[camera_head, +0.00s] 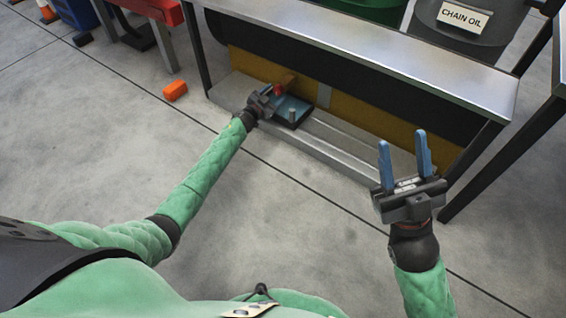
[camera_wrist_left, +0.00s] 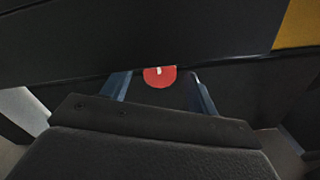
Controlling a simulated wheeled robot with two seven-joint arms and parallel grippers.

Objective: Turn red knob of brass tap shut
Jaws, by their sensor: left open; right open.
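The brass tap (camera_head: 288,80) sticks out low under the metal bench, in front of a yellow panel. Its red knob (camera_head: 279,90) faces my left gripper (camera_head: 268,93). In the left wrist view the red knob (camera_wrist_left: 158,79) is a red disc with a small white mark, seen between my open blue fingers. A dark edge covers its top there. I cannot tell whether the fingers touch it. My right gripper (camera_head: 405,155) is open and empty, fingers up, well to the right of the tap.
The bench top (camera_head: 380,50) overhangs the tap. An orange object (camera_head: 175,90) lies on the floor at left. A chain oil drum (camera_head: 465,35) stands behind the bench.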

